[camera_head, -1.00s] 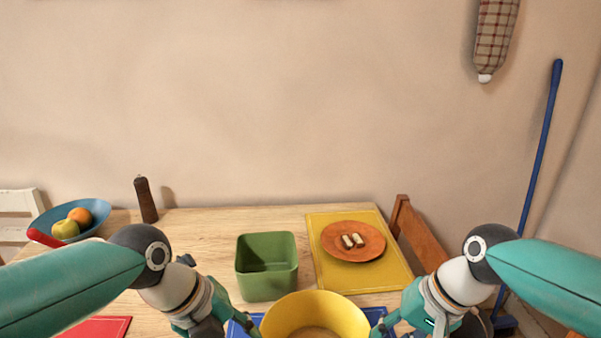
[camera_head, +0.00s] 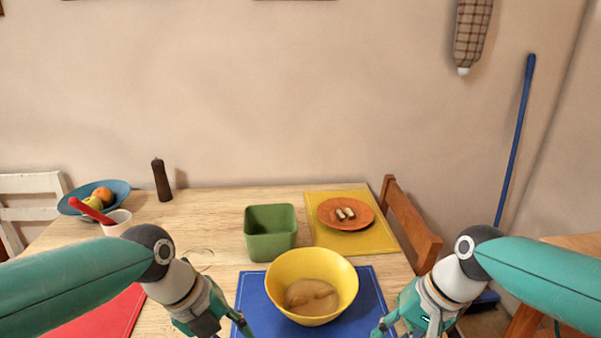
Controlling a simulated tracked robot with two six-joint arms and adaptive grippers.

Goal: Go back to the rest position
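My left gripper (camera_head: 240,325) is at the bottom of the head view, at the left edge of the blue mat (camera_head: 372,300). My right gripper (camera_head: 384,328) is at the bottom too, at the mat's right edge. Both stand apart from the yellow bowl (camera_head: 342,285) between them. Their fingertips are small and partly cut off, so I cannot tell whether they are open or shut. The yellow bowl holds a tan, lumpy mass (camera_head: 310,297) and sits on the blue mat.
A green square container (camera_head: 270,240) stands behind the bowl. An orange plate (camera_head: 330,217) with small pale pieces lies on a yellow mat (camera_head: 375,242). A white cup (camera_head: 116,224), blue fruit bowl (camera_head: 122,190) and pepper mill (camera_head: 161,180) stand left. A wooden chair (camera_head: 412,225) is right.

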